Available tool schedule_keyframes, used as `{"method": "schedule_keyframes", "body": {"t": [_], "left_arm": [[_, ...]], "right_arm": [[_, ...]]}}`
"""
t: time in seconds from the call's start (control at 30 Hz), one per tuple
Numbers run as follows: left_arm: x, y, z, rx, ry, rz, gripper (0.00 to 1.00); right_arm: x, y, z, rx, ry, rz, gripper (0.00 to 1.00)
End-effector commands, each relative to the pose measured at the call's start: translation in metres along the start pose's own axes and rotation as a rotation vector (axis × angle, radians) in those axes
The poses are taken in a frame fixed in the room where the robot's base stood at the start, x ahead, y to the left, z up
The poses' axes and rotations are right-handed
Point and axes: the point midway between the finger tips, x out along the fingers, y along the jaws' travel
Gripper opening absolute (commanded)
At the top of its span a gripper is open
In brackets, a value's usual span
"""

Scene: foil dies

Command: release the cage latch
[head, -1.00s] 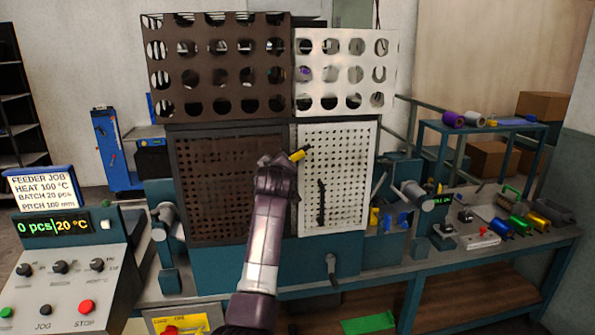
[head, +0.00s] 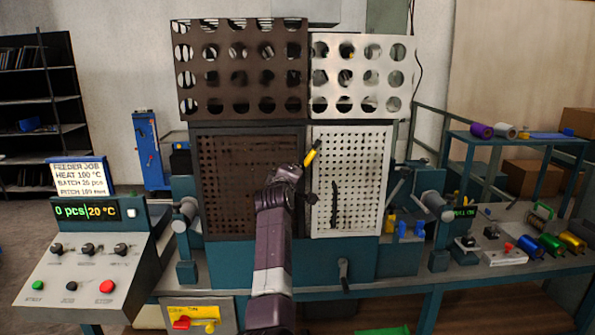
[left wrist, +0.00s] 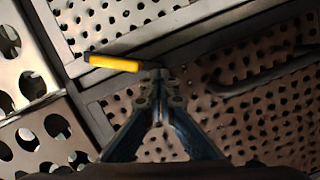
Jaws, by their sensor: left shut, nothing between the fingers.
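The cage has a dark brown perforated panel (head: 250,200) and a pale perforated panel (head: 368,165) meeting at a frame seam. The latch with a yellow grip (head: 313,151) sits at that seam, its grip slanting up to the right. In the left wrist view the yellow grip (left wrist: 113,63) lies just left of my fingertips. My left gripper (head: 299,168) is shut and empty, right by the lower end of the grip. Its closed tips (left wrist: 159,77) show in the wrist view. I cannot tell whether they touch the latch. My right gripper is not in view.
A control console (head: 85,265) with knobs and buttons stands at the left. A bench (head: 510,268) with coloured rolls extends right. A crank (head: 343,272) projects below the cage. A dark handle (head: 334,205) is on the pale panel. Open space lies before the cage.

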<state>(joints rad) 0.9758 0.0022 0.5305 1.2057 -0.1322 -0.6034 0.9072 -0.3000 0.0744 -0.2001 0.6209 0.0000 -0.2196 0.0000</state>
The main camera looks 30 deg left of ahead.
Motion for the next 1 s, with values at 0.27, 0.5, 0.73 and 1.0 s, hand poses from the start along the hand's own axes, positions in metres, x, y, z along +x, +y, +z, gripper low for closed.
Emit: {"method": "schedule_keyframes", "body": {"t": [0.27,0.5,0.73,1.0], "left_arm": [[0.0020,-0.0037,-0.0015,-0.055,0.003,0.013,0.00],[0.0029,-0.0054,-0.0009,-0.091,0.003,0.021,0.00],[0.0036,-0.0061,-0.0001,-0.121,0.003,0.029,0.00],[0.0043,-0.0076,0.0007,-0.151,0.003,0.035,0.00]], "right_arm": [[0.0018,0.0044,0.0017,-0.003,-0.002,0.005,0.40],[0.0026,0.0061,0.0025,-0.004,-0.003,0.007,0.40],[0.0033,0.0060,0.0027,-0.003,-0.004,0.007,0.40],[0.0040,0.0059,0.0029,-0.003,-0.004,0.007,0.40]]}}
